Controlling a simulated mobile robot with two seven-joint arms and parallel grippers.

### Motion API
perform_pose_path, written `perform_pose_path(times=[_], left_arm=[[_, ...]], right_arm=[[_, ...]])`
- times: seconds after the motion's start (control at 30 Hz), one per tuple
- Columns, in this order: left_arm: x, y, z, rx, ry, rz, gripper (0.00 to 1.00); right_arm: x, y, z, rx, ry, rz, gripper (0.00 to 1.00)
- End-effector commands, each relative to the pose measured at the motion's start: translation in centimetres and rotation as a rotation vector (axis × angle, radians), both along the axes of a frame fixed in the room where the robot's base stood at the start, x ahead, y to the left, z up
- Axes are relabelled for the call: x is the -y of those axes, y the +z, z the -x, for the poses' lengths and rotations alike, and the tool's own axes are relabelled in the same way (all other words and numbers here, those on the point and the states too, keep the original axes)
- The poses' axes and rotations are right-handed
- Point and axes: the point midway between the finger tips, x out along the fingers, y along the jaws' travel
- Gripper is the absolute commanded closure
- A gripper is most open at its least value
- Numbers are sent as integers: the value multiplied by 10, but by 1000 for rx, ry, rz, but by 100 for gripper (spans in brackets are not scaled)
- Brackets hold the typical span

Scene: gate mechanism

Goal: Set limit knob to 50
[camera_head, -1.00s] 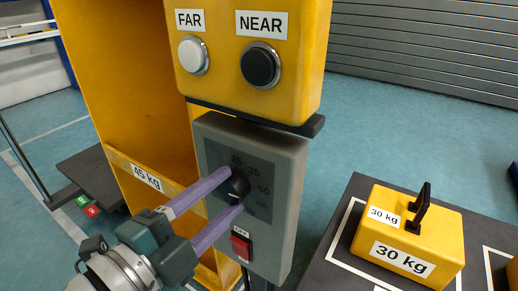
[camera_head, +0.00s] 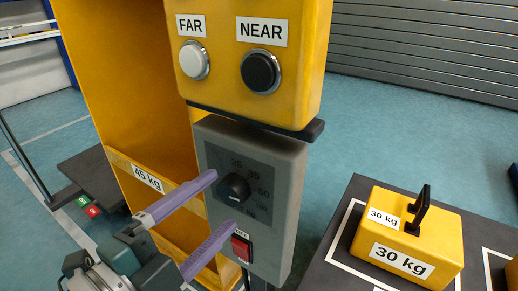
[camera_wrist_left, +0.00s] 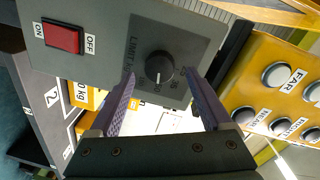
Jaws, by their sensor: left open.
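The round black limit knob (camera_head: 234,188) sits on the grey control box (camera_head: 286,205), on a dark dial panel with printed numbers. It also shows in the left wrist view (camera_wrist_left: 160,66), where its short white mark points down the picture toward blurred numbers. I cannot tell the exact number it marks. My left gripper (camera_head: 222,201), with purple fingers, is open and empty, just in front of the knob and apart from it. In the left wrist view its fingers (camera_wrist_left: 160,78) stand wide on either side below the knob. My right gripper is in neither view.
A red rocker switch (camera_head: 241,247) sits just below the dial, near the lower finger. A yellow box with FAR (camera_head: 194,60) and NEAR (camera_head: 261,71) buttons overhangs the grey box. A yellow 30 kg weight (camera_head: 408,243) stands on a dark platform at the right.

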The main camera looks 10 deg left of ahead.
Motion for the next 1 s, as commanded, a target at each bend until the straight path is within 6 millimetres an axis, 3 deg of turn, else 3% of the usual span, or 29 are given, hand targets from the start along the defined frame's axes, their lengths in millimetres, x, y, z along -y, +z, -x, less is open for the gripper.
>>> perform_pose_path(times=[0.2, 0.4, 1.0], left_arm=[[-16, 4, 44, -5, 0, -1, 18], [-25, 5, 68, -2, 0, -1, 18], [-27, 5, 72, 0, 0, -1, 18]], right_arm=[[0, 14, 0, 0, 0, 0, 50], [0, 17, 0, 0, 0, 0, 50], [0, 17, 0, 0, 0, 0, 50]])
